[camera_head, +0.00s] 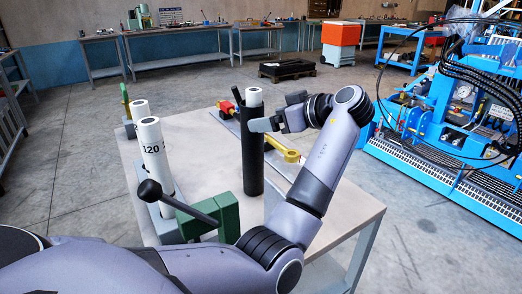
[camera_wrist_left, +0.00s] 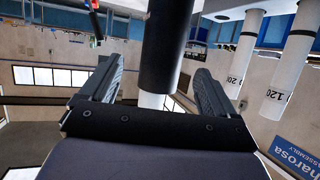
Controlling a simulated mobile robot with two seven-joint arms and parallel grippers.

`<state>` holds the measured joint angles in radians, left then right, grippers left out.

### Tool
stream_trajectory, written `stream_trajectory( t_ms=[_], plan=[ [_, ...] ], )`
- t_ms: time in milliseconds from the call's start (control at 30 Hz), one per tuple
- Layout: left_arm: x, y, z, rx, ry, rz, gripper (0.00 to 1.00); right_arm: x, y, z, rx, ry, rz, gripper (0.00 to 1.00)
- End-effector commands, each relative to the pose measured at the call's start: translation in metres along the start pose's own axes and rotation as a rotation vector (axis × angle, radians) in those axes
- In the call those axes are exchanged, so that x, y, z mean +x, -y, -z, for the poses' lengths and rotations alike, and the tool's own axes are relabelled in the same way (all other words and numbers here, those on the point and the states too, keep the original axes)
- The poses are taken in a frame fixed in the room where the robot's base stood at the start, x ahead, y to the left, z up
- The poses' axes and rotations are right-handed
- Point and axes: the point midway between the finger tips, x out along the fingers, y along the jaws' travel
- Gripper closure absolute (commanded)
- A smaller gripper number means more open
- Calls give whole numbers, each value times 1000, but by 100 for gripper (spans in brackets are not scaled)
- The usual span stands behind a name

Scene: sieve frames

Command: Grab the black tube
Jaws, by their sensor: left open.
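The black tube (camera_head: 251,160) stands upright on the work table, with a white top end (camera_head: 254,96). My left gripper (camera_head: 262,124) reaches it from the right, near its upper part, and one finger crosses in front of it. In the left wrist view, which looks upside down, the black tube (camera_wrist_left: 167,45) shows between the two spread fingers, with a visible gap on each side. The fingers are open and not closed on it. The far finger is hidden by the tube in the head view. My right gripper is not in view.
Two white tubes with printed numbers, one in front (camera_head: 155,160) and one behind (camera_head: 140,109), stand to the left on the table (camera_head: 205,150). A green vise-like tool (camera_head: 228,215) is near the front. A red and yellow tool (camera_head: 283,150) lies behind the tube. A blue machine (camera_head: 455,100) stands right.

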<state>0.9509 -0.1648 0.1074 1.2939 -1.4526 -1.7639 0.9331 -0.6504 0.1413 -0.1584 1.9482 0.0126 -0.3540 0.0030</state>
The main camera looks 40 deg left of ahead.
Motion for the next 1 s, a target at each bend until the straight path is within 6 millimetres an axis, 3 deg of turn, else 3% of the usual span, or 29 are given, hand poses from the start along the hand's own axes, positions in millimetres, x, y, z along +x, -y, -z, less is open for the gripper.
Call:
stream_trajectory(
  t_ms=[500,733,767,1000],
  plan=[
    [62,2,-6,-1,-2,2,11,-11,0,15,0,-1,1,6],
    [66,1,-7,-1,-1,-1,11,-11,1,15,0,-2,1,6],
    [66,1,-7,-1,-1,-1,14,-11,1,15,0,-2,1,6],
    [65,1,-7,-1,-1,-1,90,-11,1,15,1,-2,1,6]
  ],
)
